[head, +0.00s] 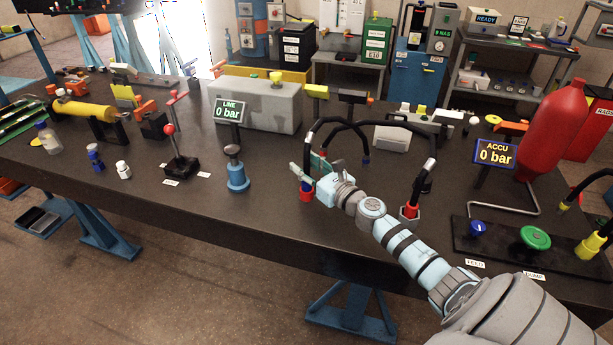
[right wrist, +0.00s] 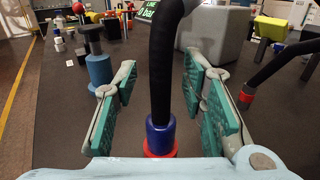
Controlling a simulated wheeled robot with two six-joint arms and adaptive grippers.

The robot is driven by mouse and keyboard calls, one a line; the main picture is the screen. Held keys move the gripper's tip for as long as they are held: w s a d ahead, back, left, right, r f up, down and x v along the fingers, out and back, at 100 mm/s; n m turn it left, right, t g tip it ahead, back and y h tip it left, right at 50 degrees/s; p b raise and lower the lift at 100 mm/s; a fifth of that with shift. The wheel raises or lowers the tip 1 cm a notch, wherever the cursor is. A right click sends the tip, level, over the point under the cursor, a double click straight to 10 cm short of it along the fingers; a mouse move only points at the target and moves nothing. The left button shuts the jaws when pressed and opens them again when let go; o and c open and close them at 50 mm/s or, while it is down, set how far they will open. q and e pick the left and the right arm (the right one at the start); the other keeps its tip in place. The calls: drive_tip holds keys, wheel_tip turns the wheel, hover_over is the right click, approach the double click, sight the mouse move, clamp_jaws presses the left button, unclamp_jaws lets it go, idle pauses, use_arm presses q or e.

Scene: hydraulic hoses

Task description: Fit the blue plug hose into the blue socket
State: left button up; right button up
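A black hose (right wrist: 168,70) with a blue collar (right wrist: 159,133) stands upright between my right gripper's fingers (right wrist: 163,88), its lower end at a red ring (right wrist: 159,150). Clear gaps show between both teal pads and the hose, so the gripper is open around it. In the head view this blue-and-red end (head: 306,191) is just below my right gripper (head: 306,168). A blue cylinder with a grey post and cap (head: 237,179) stands to its left; I cannot tell whether it is a socket. No clearly separate blue socket shows. My left gripper is not in view.
A second hose end with a red base (head: 410,212) stands near my right arm. A grey block (head: 258,104) with the LINE 0 bar display (head: 229,111) is behind. A red-knobbed lever (head: 181,160) stands left. A panel with a green knob (head: 535,238) lies right.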

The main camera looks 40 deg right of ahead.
drive_tip(key=shift+s, duration=0.1)
clamp_jaws()
wheel_tip(320, 180, up, 10)
drive_tip(key=p, duration=0.9)
drive_tip(key=shift+r, duration=0.15)
drive_tip(key=shift+d+f, duration=0.1)
drive_tip(key=shift+f, duration=0.1)
